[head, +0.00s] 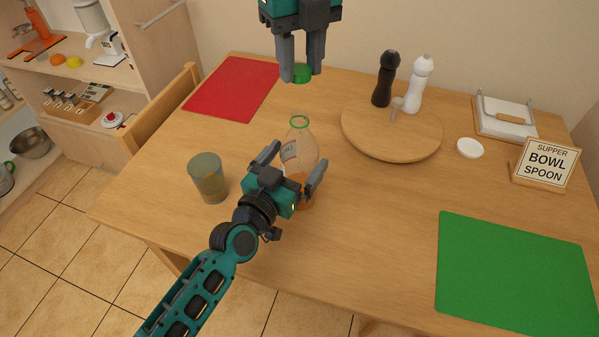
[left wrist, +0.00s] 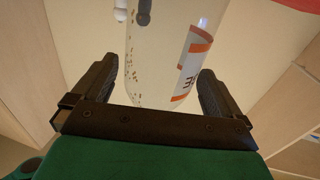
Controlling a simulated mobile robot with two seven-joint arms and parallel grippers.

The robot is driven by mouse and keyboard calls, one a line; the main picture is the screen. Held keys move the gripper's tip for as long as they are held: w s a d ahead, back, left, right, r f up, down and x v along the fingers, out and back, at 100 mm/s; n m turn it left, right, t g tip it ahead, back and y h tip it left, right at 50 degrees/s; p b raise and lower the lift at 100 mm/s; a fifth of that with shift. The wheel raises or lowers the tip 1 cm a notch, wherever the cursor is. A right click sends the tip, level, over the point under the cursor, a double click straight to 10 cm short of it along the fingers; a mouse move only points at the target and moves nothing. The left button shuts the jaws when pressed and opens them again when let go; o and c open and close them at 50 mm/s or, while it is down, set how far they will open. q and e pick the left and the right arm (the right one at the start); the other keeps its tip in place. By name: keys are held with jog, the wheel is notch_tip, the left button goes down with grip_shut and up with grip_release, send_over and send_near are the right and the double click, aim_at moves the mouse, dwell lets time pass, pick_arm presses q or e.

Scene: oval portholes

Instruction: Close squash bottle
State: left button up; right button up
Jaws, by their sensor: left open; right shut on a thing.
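The clear squash bottle (head: 302,148) stands upright on the table, with orange squash low inside and a green ring at its open neck. My left gripper (head: 295,160) is open, its fingers on either side of the bottle. In the left wrist view the bottle (left wrist: 150,60), with its white and orange label, is between the fingers (left wrist: 156,85), with gaps on both sides. My right gripper (head: 301,70) is above and behind the bottle, shut on the green cap (head: 302,75). My left gripper hides the lower part of the bottle.
A glass (head: 208,178) stands left of the left gripper. A round wooden board (head: 420,143) with dark and white mills is at the back right. A white lid (head: 470,148), a sign (head: 546,164), a red mat (head: 232,89) and a green mat (head: 515,275) are also on the table.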

pick_arm(q)
jog(key=shift+x, duration=1.45)
jog(key=c, duration=1.4)
pick_arm(e)
send_over(300, 115)
jog(key=shift+f, duration=2.5)
jog(key=shift+f, duration=0.9)
jog(key=shift+f, duration=0.5)
